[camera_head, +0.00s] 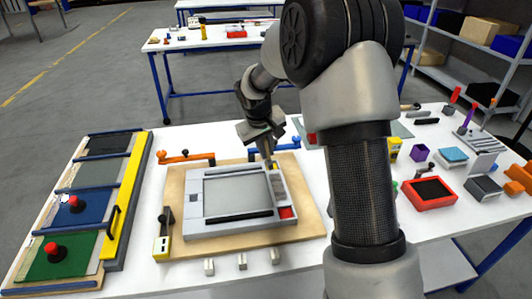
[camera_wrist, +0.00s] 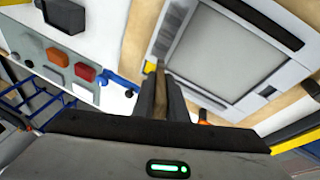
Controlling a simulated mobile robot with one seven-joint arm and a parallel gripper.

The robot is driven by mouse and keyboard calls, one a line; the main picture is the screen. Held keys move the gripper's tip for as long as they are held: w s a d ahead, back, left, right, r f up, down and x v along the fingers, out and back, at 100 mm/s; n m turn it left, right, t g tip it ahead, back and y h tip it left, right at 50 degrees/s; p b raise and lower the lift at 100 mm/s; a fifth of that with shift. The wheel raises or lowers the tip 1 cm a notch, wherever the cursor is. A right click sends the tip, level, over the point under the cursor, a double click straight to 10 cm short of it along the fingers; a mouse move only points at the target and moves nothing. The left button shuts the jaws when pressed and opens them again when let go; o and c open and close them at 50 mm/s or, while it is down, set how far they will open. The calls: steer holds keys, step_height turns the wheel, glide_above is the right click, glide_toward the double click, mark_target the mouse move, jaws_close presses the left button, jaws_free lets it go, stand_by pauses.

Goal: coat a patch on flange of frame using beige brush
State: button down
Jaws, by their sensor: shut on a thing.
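The grey frame (camera_head: 190,215) lies flat on a wooden board on the white table, with a paler panel inside its flange. It also shows in the wrist view (camera_wrist: 262,108). My gripper (camera_head: 268,162) is over the frame's back right part. It is shut on the beige brush, whose narrow tan handle (camera_wrist: 162,92) shows between the fingers in the wrist view. The brush tip is hard to make out, and I cannot tell whether it touches the flange. My arm hides part of the table to the right of the frame.
Orange (camera_head: 186,157) and blue (camera_head: 275,149) clamps stand at the board's back edge. A rack of coloured panels (camera_head: 75,215) with red knobs is at left. A red tray (camera_head: 431,193) and several small blocks crowd the right side. Three small pegs stand in front of the board.

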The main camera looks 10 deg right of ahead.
mark_target(266, 139)
steer(key=shift+r+p, duration=1)
steer(key=shift+r, duration=1)
